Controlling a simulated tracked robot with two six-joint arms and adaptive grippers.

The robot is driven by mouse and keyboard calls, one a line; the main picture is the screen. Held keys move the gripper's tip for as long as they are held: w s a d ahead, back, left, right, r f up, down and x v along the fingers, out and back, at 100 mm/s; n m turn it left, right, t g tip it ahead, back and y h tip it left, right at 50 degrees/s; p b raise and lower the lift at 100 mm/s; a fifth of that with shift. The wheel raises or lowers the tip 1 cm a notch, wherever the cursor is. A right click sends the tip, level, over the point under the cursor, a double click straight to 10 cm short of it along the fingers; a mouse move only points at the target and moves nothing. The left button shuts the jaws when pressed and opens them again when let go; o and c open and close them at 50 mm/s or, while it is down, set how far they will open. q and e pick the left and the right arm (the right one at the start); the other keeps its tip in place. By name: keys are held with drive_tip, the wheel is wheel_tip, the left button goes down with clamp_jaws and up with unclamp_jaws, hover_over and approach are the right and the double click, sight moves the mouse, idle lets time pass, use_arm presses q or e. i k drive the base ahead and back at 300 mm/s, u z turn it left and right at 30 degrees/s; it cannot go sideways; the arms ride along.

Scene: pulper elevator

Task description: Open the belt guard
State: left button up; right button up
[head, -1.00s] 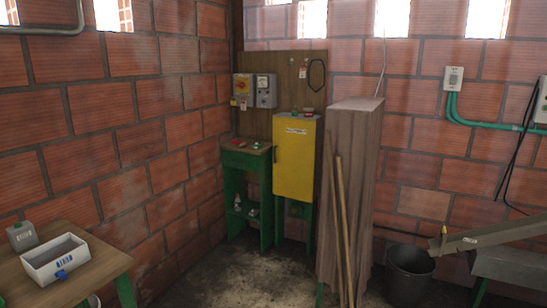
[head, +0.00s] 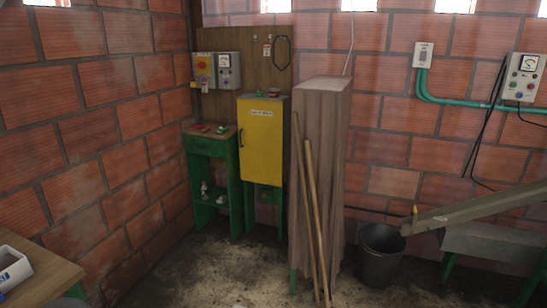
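I cannot make out a belt guard for certain in the head view. A yellow cabinet (head: 261,152) with a shut door, a dark handle and a small label stands on green legs by the back corner. At the right edge a sloping metal chute (head: 480,208) runs down to the left, cut off by the frame. Neither of my grippers is in view.
A tall brown covered block (head: 322,170) has two wooden poles (head: 318,215) leaning on it. A black bucket (head: 381,258) stands under the chute's low end. A green stand (head: 212,175) is in the corner. A wooden table (head: 45,268) is at lower left.

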sight(261, 122)
drive_tip(key=u, duration=0.05)
drive_tip(key=i, duration=2.15)
drive_tip(key=u, duration=1)
drive_tip(key=i, duration=1.8)
